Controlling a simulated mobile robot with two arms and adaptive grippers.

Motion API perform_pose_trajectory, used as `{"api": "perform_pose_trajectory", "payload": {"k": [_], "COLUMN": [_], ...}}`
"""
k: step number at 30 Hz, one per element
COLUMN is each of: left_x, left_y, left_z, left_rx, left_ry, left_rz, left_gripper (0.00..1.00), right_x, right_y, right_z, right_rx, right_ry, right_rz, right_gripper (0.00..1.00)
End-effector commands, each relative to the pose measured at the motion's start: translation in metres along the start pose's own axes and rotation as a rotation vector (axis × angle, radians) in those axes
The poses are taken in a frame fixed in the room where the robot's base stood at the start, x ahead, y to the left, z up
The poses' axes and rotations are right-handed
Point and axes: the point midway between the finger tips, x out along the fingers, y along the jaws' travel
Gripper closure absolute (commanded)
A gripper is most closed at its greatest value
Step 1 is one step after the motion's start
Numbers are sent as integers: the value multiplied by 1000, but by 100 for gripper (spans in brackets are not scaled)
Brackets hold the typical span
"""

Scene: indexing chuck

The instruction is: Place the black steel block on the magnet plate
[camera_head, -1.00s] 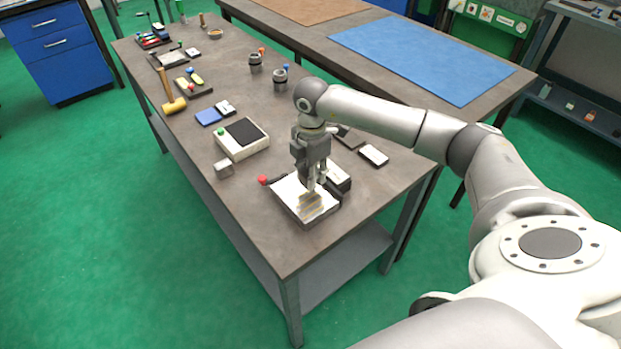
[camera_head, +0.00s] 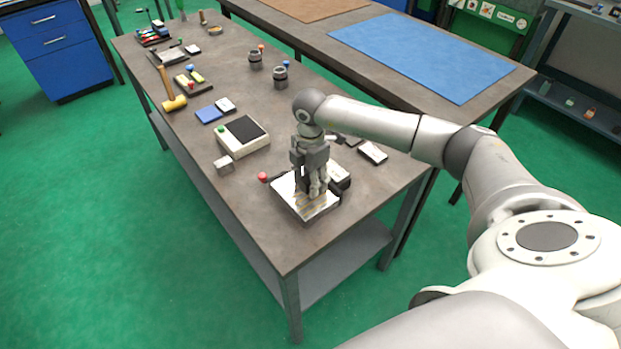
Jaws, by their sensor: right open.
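The magnet plate (camera_head: 284,188) is a low, pale-topped slab with stripes on its near part, near the front end of the grey workbench. A red-knobbed lever (camera_head: 264,177) sticks out at its left. My right gripper (camera_head: 318,194) points down over the plate with its fingers open. I cannot tell whether the fingertips touch the plate. A dark patch shows beside the fingers on the left, partly hidden by the gripper. I cannot tell whether it is the black steel block or a shadow. My left gripper is not in view.
A dark block with a pale top (camera_head: 340,176) stands at the plate's right edge. A white box with a black pad (camera_head: 221,141) and a small metal block (camera_head: 224,165) lie to the left. A pale-topped piece (camera_head: 373,153) lies to the right. The bench's near corner is clear.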

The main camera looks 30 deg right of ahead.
Motion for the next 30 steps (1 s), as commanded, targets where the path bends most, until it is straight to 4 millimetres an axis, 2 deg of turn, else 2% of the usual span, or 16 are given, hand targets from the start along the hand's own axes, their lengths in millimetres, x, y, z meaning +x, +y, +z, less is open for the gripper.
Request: {"api": "perform_pose_trajectory", "payload": {"k": [5, 7, 15, 21, 25, 30], "left_x": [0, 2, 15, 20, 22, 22], "left_y": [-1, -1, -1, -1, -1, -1], "left_z": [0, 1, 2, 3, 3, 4], "left_rx": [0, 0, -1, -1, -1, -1], "left_ry": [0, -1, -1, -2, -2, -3], "left_rz": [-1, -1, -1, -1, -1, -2], "left_gripper": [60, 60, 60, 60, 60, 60], "right_x": [-7, -17, -74, -108, -119, -124], "right_y": [1, 1, 1, 1, 0, 0], "right_z": [0, 0, 0, 0, 0, 0], "right_rx": [0, -1, -1, 0, 0, 0], "right_ry": [0, 1, 0, 0, 0, 1], "right_rz": [2, 4, 6, 4, 1, 0], "right_gripper": [52, 52, 52, 52, 52, 52]}}
